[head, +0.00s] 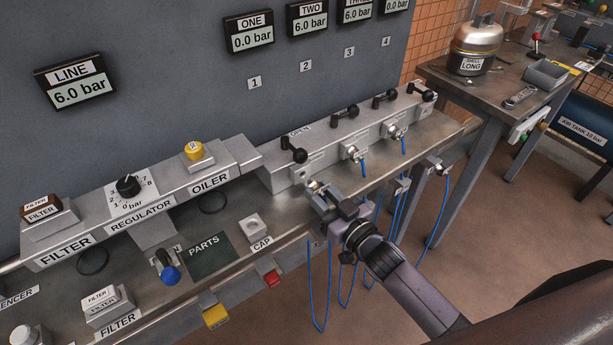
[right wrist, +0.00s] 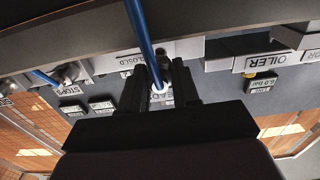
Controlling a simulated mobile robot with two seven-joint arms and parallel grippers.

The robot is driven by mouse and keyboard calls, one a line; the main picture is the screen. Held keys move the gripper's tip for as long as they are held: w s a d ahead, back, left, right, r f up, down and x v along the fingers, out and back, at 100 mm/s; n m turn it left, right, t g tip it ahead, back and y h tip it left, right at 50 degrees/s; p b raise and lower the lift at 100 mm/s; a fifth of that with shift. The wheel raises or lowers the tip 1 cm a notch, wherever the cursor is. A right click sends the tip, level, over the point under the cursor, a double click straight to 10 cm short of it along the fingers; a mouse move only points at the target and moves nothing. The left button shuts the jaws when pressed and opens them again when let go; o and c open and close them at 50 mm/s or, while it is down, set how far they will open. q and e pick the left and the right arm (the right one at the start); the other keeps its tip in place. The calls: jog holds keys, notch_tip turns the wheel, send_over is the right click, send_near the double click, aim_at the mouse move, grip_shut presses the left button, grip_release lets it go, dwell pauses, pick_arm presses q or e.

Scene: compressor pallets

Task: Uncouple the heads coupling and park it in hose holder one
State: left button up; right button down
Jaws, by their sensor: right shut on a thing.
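My right gripper (head: 328,204) is at the front of the valve manifold (head: 283,178), below the first valve handle (head: 293,151). It is shut on the heads coupling (right wrist: 159,88), a pale ring on a blue hose (right wrist: 139,35) between the fingers in the right wrist view. A label partly hidden by the fingers shows "EAD" behind it. I cannot tell whether the coupling is seated on its outlet or apart from it. Holders on the bench's front edge (head: 402,186) are partly hidden; I cannot tell which is one. My left gripper is not in view.
Gauge ONE (head: 249,34) reads 0.0 bar; LINE (head: 75,83) and TWO (head: 308,18) read 6.0. Other couplings (head: 355,153) with blue hoses sit to the right. Hoses hang below the bench edge. A CAP block (head: 254,226) and dark PARTS mat (head: 209,257) lie left.

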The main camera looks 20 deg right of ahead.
jog(key=shift+p+v, duration=0.45)
jog(key=shift+v, duration=0.65)
